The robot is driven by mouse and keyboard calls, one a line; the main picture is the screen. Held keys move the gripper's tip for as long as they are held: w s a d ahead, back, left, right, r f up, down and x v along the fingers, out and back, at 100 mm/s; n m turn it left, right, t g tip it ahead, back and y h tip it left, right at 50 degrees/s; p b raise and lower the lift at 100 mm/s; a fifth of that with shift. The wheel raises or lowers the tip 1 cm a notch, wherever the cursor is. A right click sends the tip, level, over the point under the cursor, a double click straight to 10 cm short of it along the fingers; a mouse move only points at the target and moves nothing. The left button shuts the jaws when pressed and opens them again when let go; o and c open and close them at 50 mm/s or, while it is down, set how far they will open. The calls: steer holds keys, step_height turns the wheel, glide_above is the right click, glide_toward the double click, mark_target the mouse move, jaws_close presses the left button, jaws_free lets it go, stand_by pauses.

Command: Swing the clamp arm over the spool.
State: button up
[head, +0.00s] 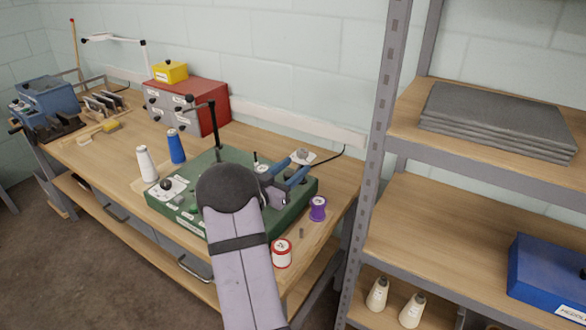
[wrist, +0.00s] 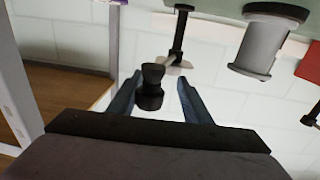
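My gripper (head: 298,165) is open above the right end of the green fixture (head: 190,212), its blue fingers spread. In the wrist view, a black waisted knob (wrist: 152,88) shows between my fingertips (wrist: 156,90), with a gap on each side. I cannot tell whether it belongs to the clamp arm. A black post with a short crossbar (head: 213,125) stands on the fixture in the head view. In the wrist view, a grey flanged cylinder (wrist: 258,50), perhaps the spool, and a thin black post (wrist: 178,35) adjoin the green fixture. My arm hides the fixture's middle in the head view.
A red-and-grey cabinet (head: 205,105) is behind; a metal shelf rack (head: 375,150) is at the right.

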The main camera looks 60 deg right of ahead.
steer(key=a+b, duration=0.2)
steer(key=a, duration=0.5)
steer(key=shift+w+a, duration=0.15)
steer(key=shift+w, duration=0.15)
steer(key=shift+a, duration=0.15)
steer(key=a, duration=0.8)
steer(key=shift+s+p, duration=0.2)
steer(key=shift+p, duration=0.15)
stand_by(0.4)
stand_by(0.3)
stand_by(0.3)
